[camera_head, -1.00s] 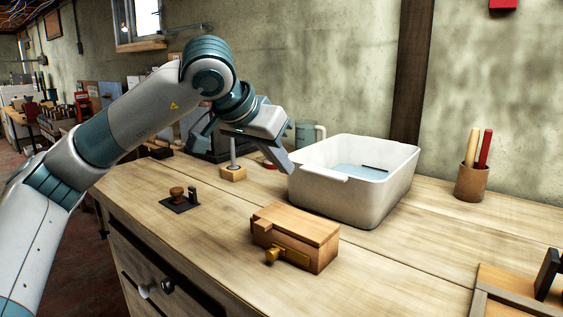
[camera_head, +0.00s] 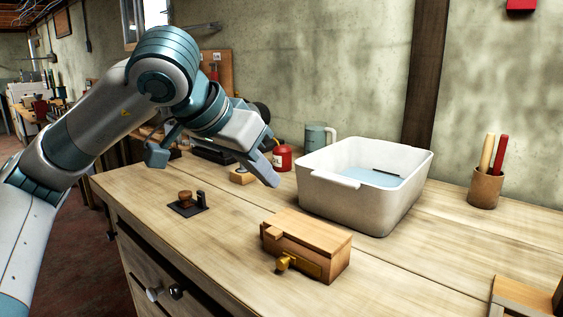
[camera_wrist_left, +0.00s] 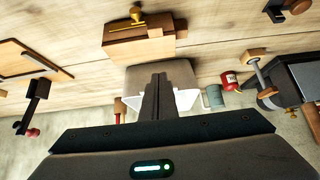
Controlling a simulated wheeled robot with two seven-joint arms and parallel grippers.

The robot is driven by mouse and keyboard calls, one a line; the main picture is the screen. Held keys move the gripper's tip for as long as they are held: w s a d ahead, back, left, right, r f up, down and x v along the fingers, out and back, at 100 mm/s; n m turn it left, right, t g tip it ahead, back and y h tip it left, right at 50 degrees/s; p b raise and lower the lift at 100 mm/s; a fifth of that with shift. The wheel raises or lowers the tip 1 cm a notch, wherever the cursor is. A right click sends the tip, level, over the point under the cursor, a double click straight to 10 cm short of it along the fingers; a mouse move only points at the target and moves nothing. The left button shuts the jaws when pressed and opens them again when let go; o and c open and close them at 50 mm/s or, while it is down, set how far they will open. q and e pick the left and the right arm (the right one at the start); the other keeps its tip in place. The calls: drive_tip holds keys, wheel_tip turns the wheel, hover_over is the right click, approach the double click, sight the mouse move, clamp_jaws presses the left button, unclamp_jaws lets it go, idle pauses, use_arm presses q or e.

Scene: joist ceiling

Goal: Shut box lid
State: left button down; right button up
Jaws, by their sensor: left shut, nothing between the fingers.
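The small wooden box (camera_head: 310,262) stands on the workbench in the head view, with a brass latch (camera_head: 287,262) on its front. Its wooden lid (camera_head: 310,230) lies flat on top, and I see no gap under it. In the left wrist view the box (camera_wrist_left: 140,48) is near the top, beyond the fingertips. My left gripper (camera_head: 275,180) is shut and empty, in the air behind and left of the box, apart from it. Its fingers (camera_wrist_left: 158,82) also show in the left wrist view. My right gripper is not in view.
A white tub (camera_head: 350,205) stands behind the box. A red can (camera_head: 282,158), a grey mug (camera_head: 317,137) and a tool cup (camera_head: 486,187) stand farther back. A small dark stand (camera_head: 187,206) is to the left.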

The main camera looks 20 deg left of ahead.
use_arm(q)
drive_tip(key=shift+s+a+f, duration=0.2)
drive_tip(key=shift+s, duration=0.25)
drive_tip(key=shift+s+a+f, duration=0.15)
drive_tip(key=shift+s, duration=0.3)
